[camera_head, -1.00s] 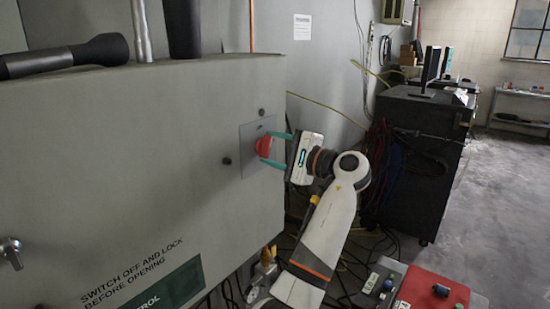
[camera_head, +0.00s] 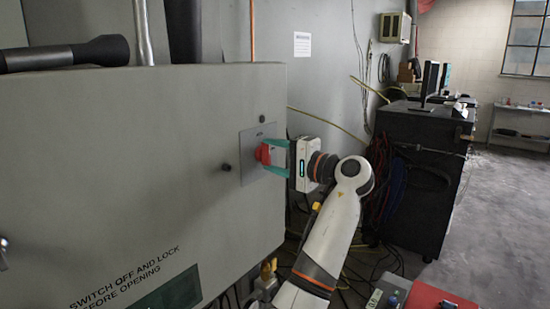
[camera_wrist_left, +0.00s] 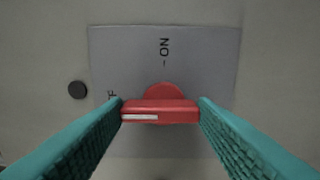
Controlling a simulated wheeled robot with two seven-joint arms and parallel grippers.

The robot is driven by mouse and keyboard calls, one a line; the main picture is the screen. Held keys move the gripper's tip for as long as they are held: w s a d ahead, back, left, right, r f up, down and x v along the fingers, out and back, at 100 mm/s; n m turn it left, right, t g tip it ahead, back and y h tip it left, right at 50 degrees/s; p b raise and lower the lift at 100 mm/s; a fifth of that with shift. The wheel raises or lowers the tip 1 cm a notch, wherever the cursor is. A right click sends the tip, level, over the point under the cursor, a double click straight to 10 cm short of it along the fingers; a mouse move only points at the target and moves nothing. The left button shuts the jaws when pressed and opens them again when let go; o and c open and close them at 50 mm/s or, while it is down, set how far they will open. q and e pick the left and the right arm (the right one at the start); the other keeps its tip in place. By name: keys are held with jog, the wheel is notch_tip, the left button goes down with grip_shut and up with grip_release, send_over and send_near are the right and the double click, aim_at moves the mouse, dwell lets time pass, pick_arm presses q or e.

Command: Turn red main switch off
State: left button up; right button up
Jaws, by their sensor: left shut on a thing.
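The red switch (camera_head: 263,154) is on a grey plate (camera_head: 250,170) on the side of the grey cabinet (camera_head: 120,180). My left gripper (camera_head: 270,156) is at the switch, its teal fingers on either side of the red handle. In the left wrist view the handle (camera_wrist_left: 160,112) lies crosswise between the fingertips (camera_wrist_left: 160,108), which meet its two ends. A white mark shows on the handle's left part. An "ON" label is above it; an "OFF" label at the left is partly hidden by a finger. My right gripper is not in view.
A dark knob (camera_head: 226,167) sits beside the plate. A black pipe-like handle (camera_head: 65,54) lies on the cabinet top. A black cabinet (camera_head: 415,180) with cables stands behind my arm. A red box (camera_head: 435,297) is at the lower right. Floor at the right is clear.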

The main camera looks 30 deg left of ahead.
pick_arm(q)
jog(key=shift+f, duration=0.1)
jog(key=o, duration=1)
jog(key=shift+d, duration=0.1)
jog(key=shift+s+d+b, duration=0.15)
jog(key=shift+d+b, duration=0.35)
jog(key=shift+d, duration=1.45)
jog(key=shift+s+d+b, duration=0.2)
jog(key=shift+d+b, duration=0.25)
jog(key=shift+d, duration=1.55)
jog(key=shift+s+d+b, duration=0.15)
jog(key=shift+d+b, duration=0.35)
jog(key=shift+d, duration=1.45)
